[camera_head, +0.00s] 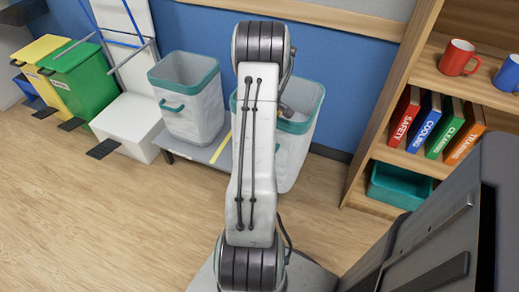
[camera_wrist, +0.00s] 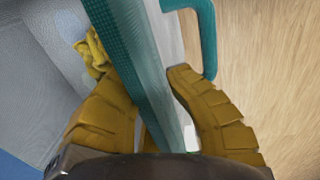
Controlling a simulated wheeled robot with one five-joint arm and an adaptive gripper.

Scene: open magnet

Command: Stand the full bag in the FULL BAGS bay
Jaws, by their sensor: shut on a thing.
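A pale grey bag with a teal rim (camera_head: 305,135) is partly hidden behind my arm in the head view. In the wrist view, my gripper (camera_wrist: 168,120) has its yellow fingers on both sides of the bag's teal rim (camera_wrist: 142,60), shut on it. A teal handle (camera_wrist: 208,35) stands out beside the fingers. A crumpled yellow thing (camera_wrist: 92,52) shows inside the bag. A similar bag (camera_head: 187,110) stands upright on a low grey platform (camera_head: 208,153) with a yellow stripe. I cannot tell whether the held bag touches the floor. No FULL BAGS label is readable.
A white pedal bin (camera_head: 127,122), a green bin (camera_head: 80,80) and a yellow bin (camera_head: 42,50) line the left wall. A wooden shelf (camera_head: 395,155) with binders, mugs and a teal tray (camera_head: 400,185) stands right. The wooden floor (camera_head: 110,220) at left front is clear.

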